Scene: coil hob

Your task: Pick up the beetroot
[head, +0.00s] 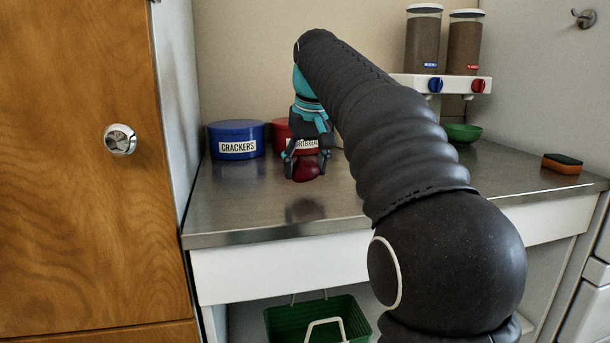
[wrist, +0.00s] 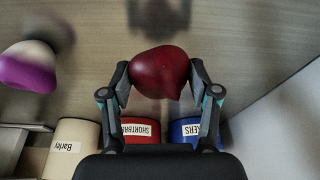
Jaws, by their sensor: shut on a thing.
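The dark red beetroot (head: 306,169) is between the fingers of my gripper (head: 305,160), over the left part of the steel counter (head: 255,205). Its reflection shows below it with a gap, so it appears to be held a little above the surface. In the wrist view the beetroot (wrist: 159,72) sits between the two fingertips of my gripper (wrist: 159,80), with a finger pressed to each side. My gripper is shut on it.
A blue crackers tin (head: 237,140) and a red shortbread tin (head: 281,135) stand behind my gripper. A Barley tin (wrist: 70,148) and a purple-and-white thing (wrist: 28,68) show in the wrist view. A green bowl (head: 463,132), dispensers (head: 422,45) and sponge (head: 562,164) are right.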

